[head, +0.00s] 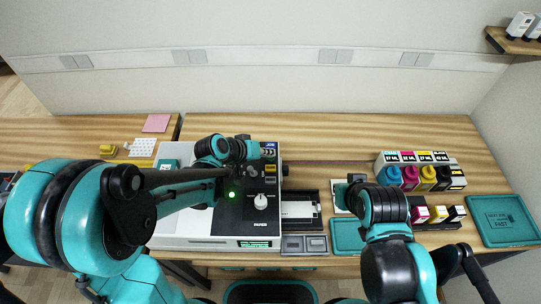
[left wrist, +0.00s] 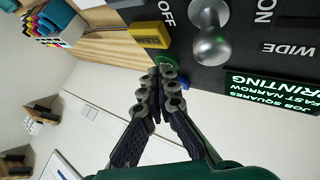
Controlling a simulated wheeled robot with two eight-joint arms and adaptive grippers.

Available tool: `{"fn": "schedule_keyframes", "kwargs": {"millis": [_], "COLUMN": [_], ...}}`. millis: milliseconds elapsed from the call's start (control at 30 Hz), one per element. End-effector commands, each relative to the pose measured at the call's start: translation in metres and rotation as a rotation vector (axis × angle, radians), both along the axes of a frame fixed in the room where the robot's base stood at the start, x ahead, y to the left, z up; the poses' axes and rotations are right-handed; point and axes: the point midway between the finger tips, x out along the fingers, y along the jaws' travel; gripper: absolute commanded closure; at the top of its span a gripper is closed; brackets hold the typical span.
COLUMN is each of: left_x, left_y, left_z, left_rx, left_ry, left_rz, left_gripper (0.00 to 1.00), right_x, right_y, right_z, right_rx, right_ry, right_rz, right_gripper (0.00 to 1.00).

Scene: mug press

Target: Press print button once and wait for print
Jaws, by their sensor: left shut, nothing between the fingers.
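The printer (head: 180,242) is a white machine with a black control panel (left wrist: 235,60). In the left wrist view the display (left wrist: 275,95) reads "PRINTING" with job lines below. A green button (left wrist: 168,62) sits between a yellow button (left wrist: 150,35) and a blue button (left wrist: 185,85). My left gripper (left wrist: 163,76) is shut and empty, its fingertips right at the green button; I cannot tell whether they touch. In the head view this gripper (head: 257,168) is over the panel's upper right. My right gripper (head: 356,180) is above a small white pad, its fingers mostly hidden.
A silver knob (left wrist: 210,45) stands beside the buttons and a green light (head: 231,195) glows on the printer. Ink bottles (head: 428,178) stand at the right, with a teal tray (head: 502,220) beyond. A pink pad (head: 156,123) lies at the back left.

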Motion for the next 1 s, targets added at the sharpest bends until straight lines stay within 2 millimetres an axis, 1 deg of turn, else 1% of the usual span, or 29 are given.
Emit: {"fn": "schedule_keyframes", "kwargs": {"millis": [167, 400, 800, 867, 1000], "left_x": [0.000, 0.000, 0.000, 0.000, 0.000], "left_y": [0.000, 0.000, 0.000, 0.000, 0.000], "left_z": [0.004, 0.017, 0.019, 0.022, 0.034], "left_rx": [0.000, 0.000, 0.000, 0.000, 0.000], "left_ry": [0.001, 0.000, 0.000, 0.000, 0.000], "left_rz": [-0.001, 0.000, 0.000, 0.000, 0.000], "left_gripper": [1.00, 1.00, 1.00, 1.00, 1.00], "right_x": [0.000, 0.000, 0.000, 0.000, 0.000], "right_y": [0.000, 0.000, 0.000, 0.000, 0.000], "right_z": [0.003, 0.013, 0.014, 0.017, 0.027], "right_rx": [0.000, 0.000, 0.000, 0.000, 0.000], "right_ry": [0.000, 0.000, 0.000, 0.000, 0.000], "right_rz": [0.000, 0.000, 0.000, 0.000, 0.000], "right_gripper": [1.00, 1.00, 1.00, 1.00, 1.00]}}
